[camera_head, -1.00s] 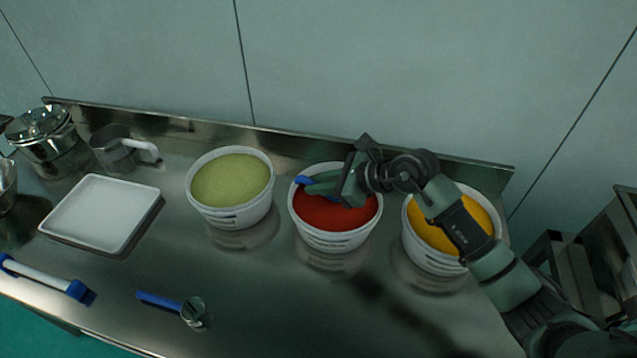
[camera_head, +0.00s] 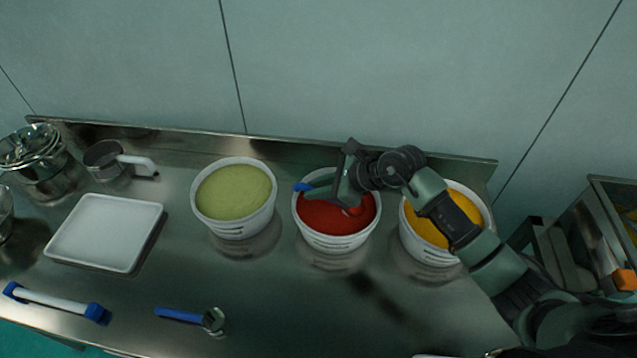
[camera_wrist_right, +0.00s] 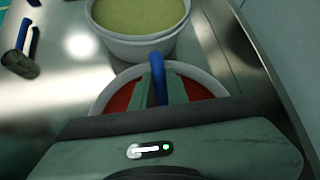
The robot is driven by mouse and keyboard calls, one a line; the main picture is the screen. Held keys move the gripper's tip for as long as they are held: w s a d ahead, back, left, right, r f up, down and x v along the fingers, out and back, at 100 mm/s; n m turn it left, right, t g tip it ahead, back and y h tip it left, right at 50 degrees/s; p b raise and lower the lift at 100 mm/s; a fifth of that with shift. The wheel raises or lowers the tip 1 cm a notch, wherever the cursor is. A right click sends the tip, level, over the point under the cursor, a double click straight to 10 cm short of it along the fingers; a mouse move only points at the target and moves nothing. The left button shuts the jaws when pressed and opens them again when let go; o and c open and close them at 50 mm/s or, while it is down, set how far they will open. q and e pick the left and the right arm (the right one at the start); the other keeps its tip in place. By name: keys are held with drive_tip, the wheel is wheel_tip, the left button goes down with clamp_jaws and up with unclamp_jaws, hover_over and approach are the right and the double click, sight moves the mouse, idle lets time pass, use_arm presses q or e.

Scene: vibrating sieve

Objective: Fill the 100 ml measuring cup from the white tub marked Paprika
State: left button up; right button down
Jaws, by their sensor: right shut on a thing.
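The tub of red powder (camera_head: 332,240) is white and stands between two similar tubs; its marking is not legible. My right gripper (camera_head: 328,190) is shut on a blue handle (camera_head: 302,187), low over the back left of the red powder (camera_head: 338,216). In the right wrist view the blue handle (camera_wrist_right: 158,70) stands between the fingers (camera_wrist_right: 160,90), above the red tub's rim (camera_wrist_right: 205,78). The cup end of this handle is hidden, so I cannot tell its size or whether it holds powder. My left gripper is not in view.
A green-powder tub (camera_head: 235,222) stands left and a yellow-powder tub (camera_head: 425,243) right, under my arm. A white tray (camera_head: 105,233), a blue-handled metal scoop (camera_head: 190,317), a metal cup with white handle (camera_head: 105,160) and a blue-ended white tool (camera_head: 55,301) lie left. The front middle is clear.

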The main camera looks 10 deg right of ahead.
drive_tip(key=shift+w+a+r+h+p, duration=0.1)
drive_tip(key=shift+a+r+h+p, duration=0.25)
drive_tip(key=shift+p, duration=0.65)
drive_tip(key=shift+w+a+r+g+h+p, duration=0.15)
drive_tip(key=shift+r+g+h+p, duration=0.25)
drive_tip(key=shift+p, duration=0.6)
drive_tip(key=shift+a+r+h+p, duration=0.2)
drive_tip(key=shift+r+h+p, duration=0.1)
drive_tip(key=shift+p, duration=0.35)
drive_tip(key=p, duration=0.1)
drive_tip(key=r+h+p, duration=0.1)
drive_tip(key=shift+w+a+r+g+p, duration=0.15)
drive_tip(key=shift+w+a+g+p, duration=0.05)
drive_tip(key=shift+a+g+p, duration=0.1)
drive_tip(key=shift+w+a+r+g+h+p, duration=0.1)
drive_tip(key=shift+a+r+g+h+p, duration=0.2)
drive_tip(key=shift+h+p, duration=0.3)
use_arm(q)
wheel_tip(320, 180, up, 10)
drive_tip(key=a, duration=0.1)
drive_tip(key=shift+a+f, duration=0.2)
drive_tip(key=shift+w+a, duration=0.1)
use_arm(e)
drive_tip(key=shift+d, duration=0.1)
